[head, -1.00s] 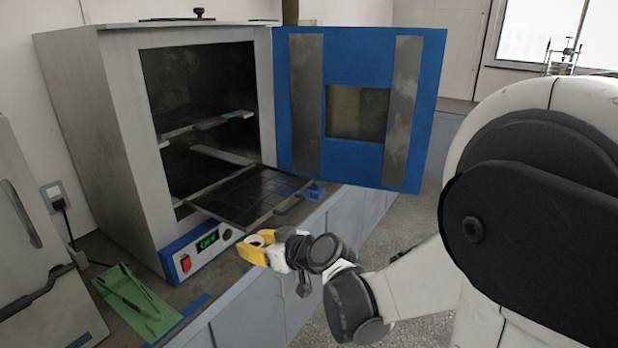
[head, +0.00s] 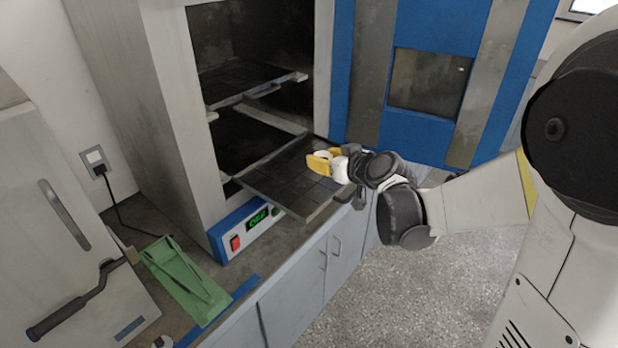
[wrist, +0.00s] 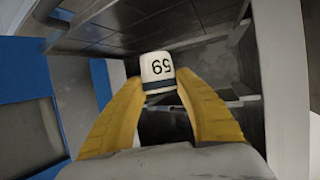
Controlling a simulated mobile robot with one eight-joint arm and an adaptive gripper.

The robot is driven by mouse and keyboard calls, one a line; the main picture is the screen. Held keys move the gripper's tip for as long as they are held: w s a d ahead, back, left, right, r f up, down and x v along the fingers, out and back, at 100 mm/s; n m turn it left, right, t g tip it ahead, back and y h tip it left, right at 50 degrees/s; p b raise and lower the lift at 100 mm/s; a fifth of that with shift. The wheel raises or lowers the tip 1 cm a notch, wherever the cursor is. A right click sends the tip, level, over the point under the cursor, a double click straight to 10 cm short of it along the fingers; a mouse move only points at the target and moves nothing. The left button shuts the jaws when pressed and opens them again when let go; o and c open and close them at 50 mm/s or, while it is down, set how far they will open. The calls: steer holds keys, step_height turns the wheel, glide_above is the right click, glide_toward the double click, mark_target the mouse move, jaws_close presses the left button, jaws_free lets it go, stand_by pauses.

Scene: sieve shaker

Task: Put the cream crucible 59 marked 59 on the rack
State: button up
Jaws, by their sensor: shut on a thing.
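The cream crucible 59 (wrist: 158,72) shows in the wrist view with a black "59" and a dark band. My gripper (wrist: 157,88) has its yellow fingers closed on it, one on each side. In the head view my gripper (head: 322,160) is over the right part of the dark gridded rack (head: 268,182), which is drawn out of the oven. The crucible is small and mostly hidden by the fingers there. I cannot tell whether it touches the rack.
The oven (head: 165,120) stands open, with another shelf (head: 245,82) higher inside. Its blue door (head: 425,45) is swung out to the right, close behind my arm. A green holder (head: 185,280) lies on the bench at the left. Most of the rack's surface looks clear.

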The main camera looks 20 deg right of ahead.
steer(key=w+a+f, duration=0.1)
steer(key=a+f, duration=0.1)
steer(key=a, duration=0.1)
steer(key=shift+w+f+b, duration=0.1)
steer(key=shift+w+b, duration=0.25)
steer(key=shift+w, duration=0.05)
steer(key=shift+f+b, duration=0.85)
steer(key=shift+f, duration=1.1)
steer(key=shift+f, duration=0.15)
steer(key=o, duration=1.1)
